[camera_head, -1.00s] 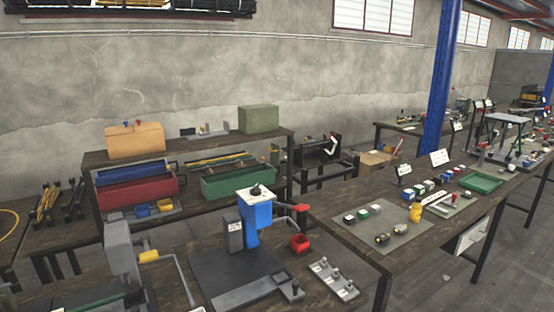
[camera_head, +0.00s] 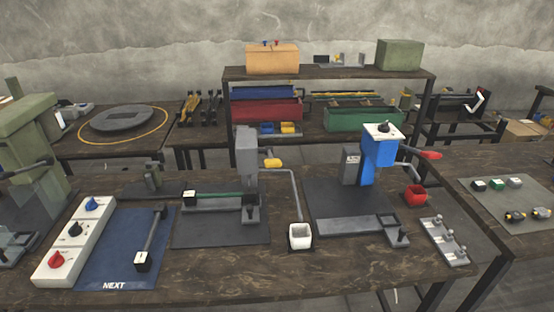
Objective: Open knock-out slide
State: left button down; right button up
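No gripper of mine is in view. I cannot tell for certain which part is the knock-out slide. A grey press (camera_head: 246,155) stands mid-table, with a green-topped bar and a black-and-white knob (camera_head: 190,196) at its base. A blue press (camera_head: 378,160) stands to its right, with a red-tipped lever. A flat grey bar at the front of that base ends in a block with a dark knob (camera_head: 398,235). On a blue mat (camera_head: 105,262) at left lies a lever with a black-and-white handle (camera_head: 143,259).
A white panel (camera_head: 66,262) with blue, black and red knobs lies left of the mat. A green press (camera_head: 30,150) is at far left. The front table strip is mostly clear.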

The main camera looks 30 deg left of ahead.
aim_at(250, 210)
jog(key=u, duration=1.25)
